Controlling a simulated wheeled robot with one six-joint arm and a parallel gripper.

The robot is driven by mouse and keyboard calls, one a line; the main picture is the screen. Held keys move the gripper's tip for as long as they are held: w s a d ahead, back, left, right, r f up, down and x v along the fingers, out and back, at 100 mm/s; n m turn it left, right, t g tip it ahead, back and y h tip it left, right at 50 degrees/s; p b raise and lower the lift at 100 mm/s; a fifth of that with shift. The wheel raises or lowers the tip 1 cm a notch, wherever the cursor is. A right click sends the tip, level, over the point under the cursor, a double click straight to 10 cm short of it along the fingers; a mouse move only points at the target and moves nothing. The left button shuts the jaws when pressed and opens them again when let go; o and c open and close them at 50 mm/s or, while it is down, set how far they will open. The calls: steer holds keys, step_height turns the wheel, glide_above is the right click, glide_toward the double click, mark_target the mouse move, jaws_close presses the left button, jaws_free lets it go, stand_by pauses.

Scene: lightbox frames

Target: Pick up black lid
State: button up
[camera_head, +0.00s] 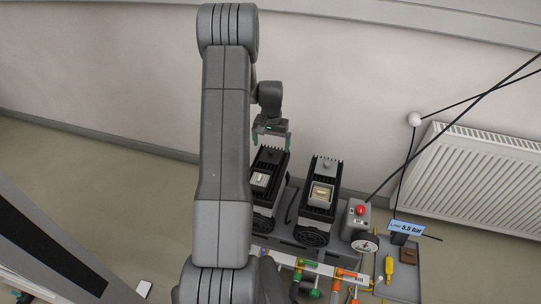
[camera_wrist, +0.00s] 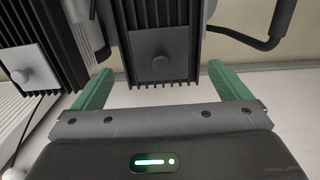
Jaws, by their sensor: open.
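In the head view, the black finned top (camera_head: 268,160) of the left unit lies just below my gripper (camera_head: 271,138). My gripper is open, with its green fingers spread wide, and nothing is held. In the wrist view my gripper's fingers (camera_wrist: 160,80) lie either side of the lid; I cannot tell how high they are above it. My arm hides part of the left unit in the head view.
A second finned unit (camera_head: 322,185) with a similar knob stands to the right; its lid also shows in the wrist view (camera_wrist: 20,70). A red button box (camera_head: 359,217), a gauge and a blue sign (camera_head: 406,227) stand further right. The wall and radiator (camera_head: 485,175) are behind.

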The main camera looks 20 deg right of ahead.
mark_target(271, 152)
steer(key=shift+a+f, duration=0.1)
steer(key=shift+f, duration=2.15)
steer(key=c, duration=1.1)
steer(key=shift+o, duration=0.2)
steer(key=r, duration=0.9)
steer(key=shift+s+a+r, duration=0.15)
steer(key=shift+s+r, duration=0.05)
steer(key=shift+r, duration=0.1)
steer(key=s+a+r+b, duration=0.1)
steer(key=s+a+b, duration=0.3)
steer(key=s+a, duration=0.55)
steer(key=shift+s+d+f+b, duration=0.25)
steer(key=shift+f+b, duration=0.45)
steer(key=shift+f, duration=0.3)
steer(key=shift+s+d+f+b, duration=0.2)
steer(key=shift+f+b, duration=0.55)
steer(key=shift+f, duration=0.25)
steer(key=shift+s+d+f+b, duration=0.25)
steer(key=shift+f+b, duration=0.45)
steer(key=shift+f, duration=0.3)
